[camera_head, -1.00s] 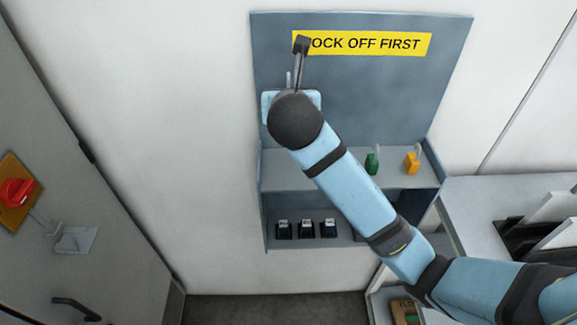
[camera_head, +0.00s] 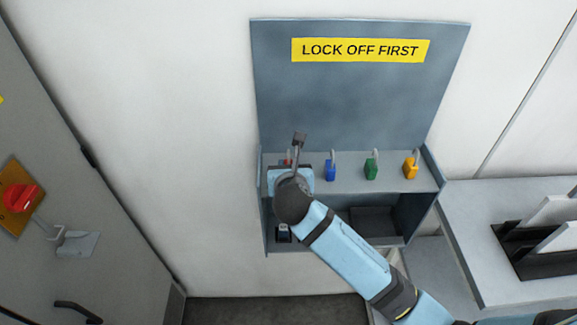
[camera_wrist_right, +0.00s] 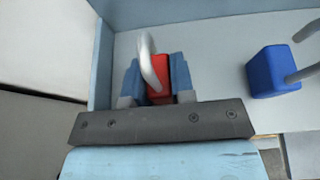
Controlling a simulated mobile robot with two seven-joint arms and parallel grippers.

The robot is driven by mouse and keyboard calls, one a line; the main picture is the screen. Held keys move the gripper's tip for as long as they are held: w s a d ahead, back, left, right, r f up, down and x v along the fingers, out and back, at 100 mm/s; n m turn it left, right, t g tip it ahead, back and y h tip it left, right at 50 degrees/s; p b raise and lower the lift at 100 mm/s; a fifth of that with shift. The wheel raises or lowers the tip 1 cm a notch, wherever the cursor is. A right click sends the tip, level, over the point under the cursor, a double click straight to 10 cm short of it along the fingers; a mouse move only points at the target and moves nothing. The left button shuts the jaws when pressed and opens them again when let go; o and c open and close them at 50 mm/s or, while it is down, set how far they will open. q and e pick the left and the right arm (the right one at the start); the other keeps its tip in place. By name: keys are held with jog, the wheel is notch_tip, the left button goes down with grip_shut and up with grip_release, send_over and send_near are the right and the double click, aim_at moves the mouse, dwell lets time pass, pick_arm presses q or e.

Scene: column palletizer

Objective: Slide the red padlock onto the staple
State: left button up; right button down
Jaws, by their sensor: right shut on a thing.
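The red padlock (camera_wrist_right: 156,78) is between the two fingers of my right gripper (camera_wrist_right: 157,84) in the right wrist view, with its pale shackle pointing up. My right gripper is shut on its body, at the left end of the shelf. In the head view the right gripper (camera_head: 290,162) and wrist cover most of the padlock; only a bit of red shows. A staple (camera_head: 50,232) with a pale plate sits on the cabinet at the left, below a red rotary switch (camera_head: 24,196). It is well apart from the padlock. My left gripper is not in view.
Blue (camera_head: 331,170), green (camera_head: 372,166) and yellow (camera_head: 411,167) padlocks stand on the shelf (camera_head: 350,187) to the right. The shelf's left side wall (camera_wrist_right: 104,60) is close to the gripper. Open space lies between shelf and cabinet.

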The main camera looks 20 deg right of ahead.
jog(key=c, duration=1.1)
grip_release()
jog(key=shift+f, duration=0.15)
jog(key=shift+o, duration=0.7)
jog(key=shift+f, duration=0.1)
